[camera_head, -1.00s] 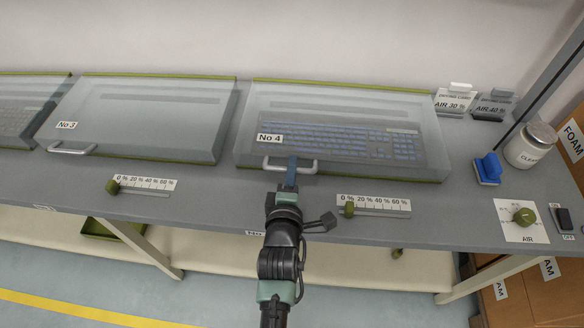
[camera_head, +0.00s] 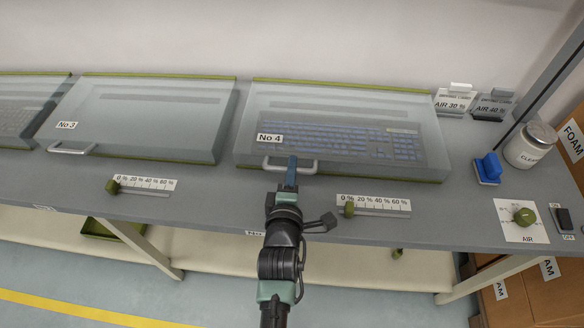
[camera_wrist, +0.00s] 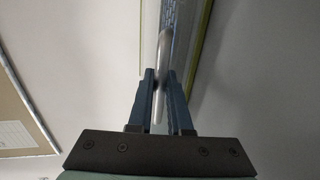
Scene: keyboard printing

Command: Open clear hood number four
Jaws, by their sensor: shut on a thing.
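The clear hood number four (camera_head: 340,112) lies closed over a blue keyboard (camera_head: 350,142) on the grey bench, with a "No 4" label at its front left. Its metal handle (camera_head: 303,169) sticks out from the front edge. My gripper (camera_head: 291,163) is at the handle's middle. In the wrist view my gripper (camera_wrist: 159,85) is shut on the handle (camera_wrist: 161,70), which stands between the two blue fingers. The hood's edge (camera_wrist: 185,45) runs beyond the fingertips there.
Hood number three (camera_head: 150,115) stands closed to the left. A slider (camera_head: 348,209) is on the bench just right of my arm. A blue sponge-like block (camera_head: 488,168), a cleaner jar (camera_head: 530,145) and an air dial (camera_head: 524,217) are at the right.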

